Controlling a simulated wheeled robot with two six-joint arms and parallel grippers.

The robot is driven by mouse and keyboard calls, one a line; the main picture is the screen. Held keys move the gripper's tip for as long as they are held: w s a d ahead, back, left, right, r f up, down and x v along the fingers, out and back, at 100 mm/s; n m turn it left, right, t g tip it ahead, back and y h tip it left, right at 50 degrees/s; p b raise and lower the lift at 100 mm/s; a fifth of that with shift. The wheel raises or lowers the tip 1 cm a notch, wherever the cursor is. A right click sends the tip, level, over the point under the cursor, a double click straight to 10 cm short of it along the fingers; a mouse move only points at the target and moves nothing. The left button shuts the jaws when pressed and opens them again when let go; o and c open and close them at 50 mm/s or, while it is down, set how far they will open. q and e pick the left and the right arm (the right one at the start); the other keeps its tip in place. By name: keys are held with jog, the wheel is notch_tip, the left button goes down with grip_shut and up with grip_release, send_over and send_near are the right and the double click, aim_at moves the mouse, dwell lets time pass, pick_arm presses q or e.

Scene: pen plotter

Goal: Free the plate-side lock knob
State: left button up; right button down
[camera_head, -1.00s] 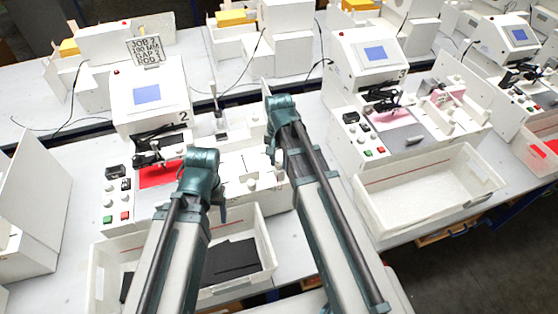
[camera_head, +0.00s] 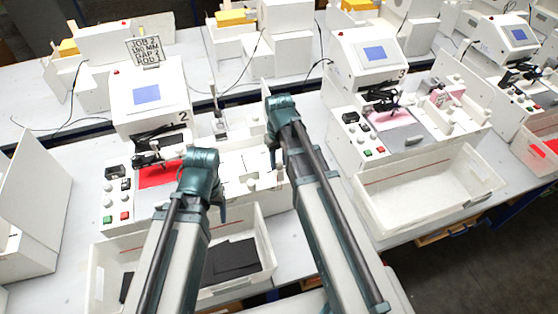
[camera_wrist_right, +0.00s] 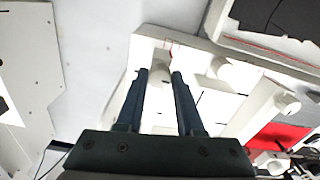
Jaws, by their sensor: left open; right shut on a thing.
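Other white knobs (camera_wrist_right: 230,72) stand close by. The plotter has a red sheet (camera_head: 160,174), a control panel with buttons (camera_head: 117,199) and a screen (camera_head: 146,94). A white bin (camera_head: 262,238) with black sheets is in front. Another plotter (camera_head: 368,55) stands to the right.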

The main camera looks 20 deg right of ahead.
aim_at(279, 163)
jog(key=shift+n, duration=0.6)
jog(key=c, duration=0.5)
grip_release()
jog(key=shift+c, duration=0.2)
notch_tip(279, 163, up, 14)
jog(key=p, duration=1.3)
jog(key=shift+p, duration=0.4)
jog(key=shift+f, duration=0.15)
